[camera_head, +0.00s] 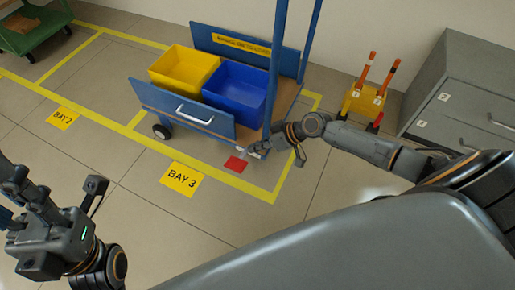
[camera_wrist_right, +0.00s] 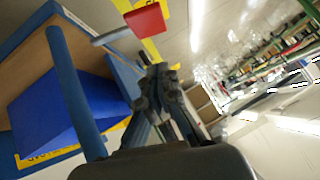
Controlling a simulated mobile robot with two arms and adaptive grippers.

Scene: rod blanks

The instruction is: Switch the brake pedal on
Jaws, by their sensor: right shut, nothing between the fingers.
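The brake pedal is a red plate (camera_head: 235,164) on a short grey bar at the near right corner of the blue cart (camera_head: 185,112). The red pedal (camera_wrist_right: 146,20) also shows at the top of the right wrist view. Its tilt is hard to judge. My right gripper (camera_head: 256,151) is shut and empty, just right of the pedal by the cart corner. In the wrist view its fingertips (camera_wrist_right: 150,68) point toward the pedal with a gap in the picture; contact cannot be told. My left gripper (camera_head: 22,182) is at the lower left, far from the cart; its fingers are unclear.
The cart carries a yellow bin (camera_head: 184,70) and a blue bin (camera_head: 235,90), with blue uprights at its right end. A yellow stand with orange handles (camera_head: 363,98) and a grey cabinet (camera_head: 455,95) stand to the right. Floor around the BAY 3 sign (camera_head: 182,179) is clear.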

